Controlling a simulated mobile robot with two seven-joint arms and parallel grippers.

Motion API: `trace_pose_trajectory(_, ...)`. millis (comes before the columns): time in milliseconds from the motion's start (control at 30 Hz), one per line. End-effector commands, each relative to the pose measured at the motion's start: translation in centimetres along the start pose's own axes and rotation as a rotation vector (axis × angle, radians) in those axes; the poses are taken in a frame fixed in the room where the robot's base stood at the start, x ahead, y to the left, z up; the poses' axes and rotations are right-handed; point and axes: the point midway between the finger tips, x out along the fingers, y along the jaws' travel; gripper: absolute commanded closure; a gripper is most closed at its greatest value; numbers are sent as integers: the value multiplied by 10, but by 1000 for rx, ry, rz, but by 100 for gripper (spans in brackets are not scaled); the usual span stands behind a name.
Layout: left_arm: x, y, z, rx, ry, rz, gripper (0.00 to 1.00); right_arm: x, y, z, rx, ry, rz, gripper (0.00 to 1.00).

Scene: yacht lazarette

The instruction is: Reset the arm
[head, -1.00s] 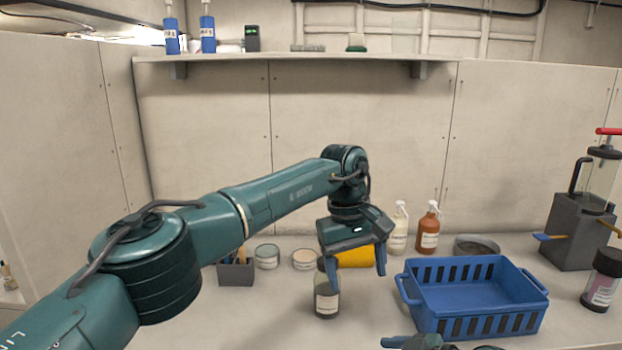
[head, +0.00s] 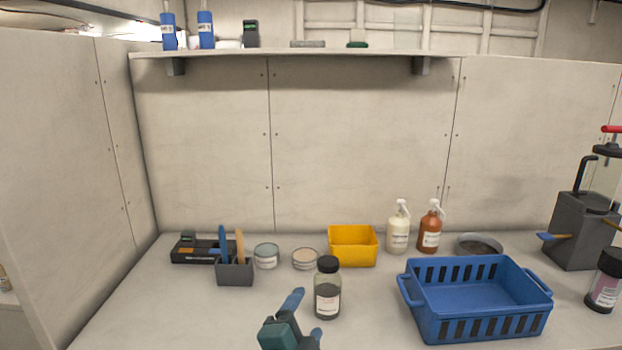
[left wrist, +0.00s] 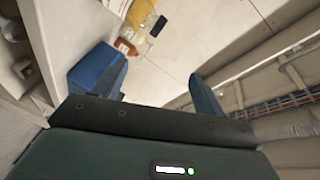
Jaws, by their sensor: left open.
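My left gripper (head: 305,317) shows at the bottom middle of the head view, low in front of the bench, with its blue fingers apart and nothing between them. In the left wrist view the open fingers (left wrist: 152,88) frame an empty gap. Beyond them are a tilted view of wall panels and a distant brown bottle. Most of my left arm is out of the head view. My right gripper is not in view.
A blue basket (head: 417,317) stands on the right of the bench, and a yellow bin (head: 352,247) at the back. The front left of the bench (head: 170,315) is clear.

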Motion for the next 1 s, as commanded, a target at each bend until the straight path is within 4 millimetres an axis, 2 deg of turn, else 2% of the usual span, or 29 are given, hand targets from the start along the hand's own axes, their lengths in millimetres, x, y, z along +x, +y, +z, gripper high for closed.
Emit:
trace_pose_trajectory(33,-22,18,32,-134,-104,76,29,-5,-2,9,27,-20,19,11)
trace_pose_trajectory(100,-53,40,70,-312,-245,170,29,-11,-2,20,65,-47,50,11)
trace_pose_trajectory(200,-104,70,111,-536,-441,285,29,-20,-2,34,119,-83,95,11)
trace_pose_trajectory(300,-151,90,136,-700,-600,366,29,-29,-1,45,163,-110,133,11)
trace_pose_trajectory(500,-224,113,158,-903,-837,469,29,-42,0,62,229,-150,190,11)
trace_pose_trajectory(800,-315,126,167,-1088,-1122,567,29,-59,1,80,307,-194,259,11)
trace_pose_trajectory(833,-316,128,167,-1096,-1125,567,29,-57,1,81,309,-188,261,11)
trace_pose_trajectory(1000,-292,144,171,-1106,-1028,525,29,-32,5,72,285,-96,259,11)
